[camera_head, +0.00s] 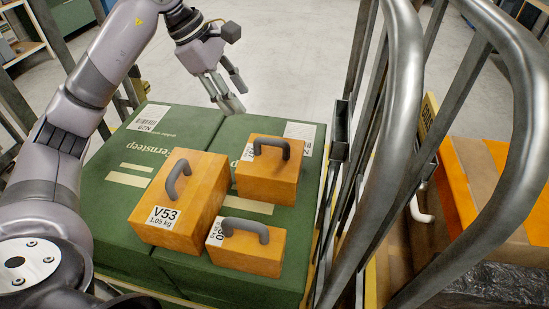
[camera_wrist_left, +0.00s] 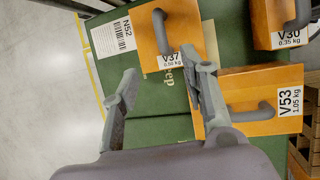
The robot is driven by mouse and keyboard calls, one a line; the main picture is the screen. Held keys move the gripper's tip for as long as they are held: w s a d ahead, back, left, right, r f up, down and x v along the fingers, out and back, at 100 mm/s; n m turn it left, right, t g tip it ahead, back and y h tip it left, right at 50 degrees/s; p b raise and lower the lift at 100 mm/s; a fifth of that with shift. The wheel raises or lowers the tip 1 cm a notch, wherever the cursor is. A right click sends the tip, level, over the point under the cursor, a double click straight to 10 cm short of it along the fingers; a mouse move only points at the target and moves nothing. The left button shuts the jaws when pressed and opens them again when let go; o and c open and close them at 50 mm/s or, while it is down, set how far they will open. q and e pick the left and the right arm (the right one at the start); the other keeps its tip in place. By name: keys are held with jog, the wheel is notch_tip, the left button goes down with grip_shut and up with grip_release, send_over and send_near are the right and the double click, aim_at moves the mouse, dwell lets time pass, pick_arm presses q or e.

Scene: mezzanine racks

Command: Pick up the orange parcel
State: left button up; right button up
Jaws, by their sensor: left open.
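Three orange parcels with grey handles sit on green boxes in the head view. The largest, labelled V53 (camera_head: 178,207), is on the left; it shows at the right of the left wrist view (camera_wrist_left: 240,90). Another orange parcel (camera_head: 266,182) is behind it to the right; it appears to be the one labelled V37 in the wrist view (camera_wrist_left: 147,42). The smallest (camera_head: 253,256) is in front and appears to be V30 in the wrist view (camera_wrist_left: 267,22). My left gripper (camera_head: 230,92) is open and empty, above the far edge of the green boxes, apart from the parcels. My right gripper is not in view.
The green boxes (camera_head: 112,190) form a flat top beneath the parcels. Curved metal rails (camera_head: 400,110) stand close on the right, with another orange and brown box (camera_head: 465,190) beyond them. Grey floor (camera_head: 290,50) is open behind the boxes.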

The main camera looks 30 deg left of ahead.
pick_arm(q)
jog(key=p, duration=0.1)
send_near(265, 139)
jog(key=p+x, duration=0.1)
jog(key=x, duration=0.5)
jog(key=shift+w+r, duration=0.1)
jog(key=shift+d+f+p, duration=0.25)
jog(key=shift+f+p, duration=0.2)
jog(key=shift+f, duration=0.05)
jog(key=p+x, duration=0.1)
jog(key=x, duration=0.2)
jog(key=shift+w+f, duration=0.15)
jog(key=shift+f, duration=0.15)
jog(key=shift+w+f, duration=0.1)
jog(key=shift+f, duration=0.25)
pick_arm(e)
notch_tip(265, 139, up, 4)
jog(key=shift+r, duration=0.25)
pick_arm(q)
grip_shut()
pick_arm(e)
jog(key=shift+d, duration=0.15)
pick_arm(q)
jog(key=shift+r, duration=0.1)
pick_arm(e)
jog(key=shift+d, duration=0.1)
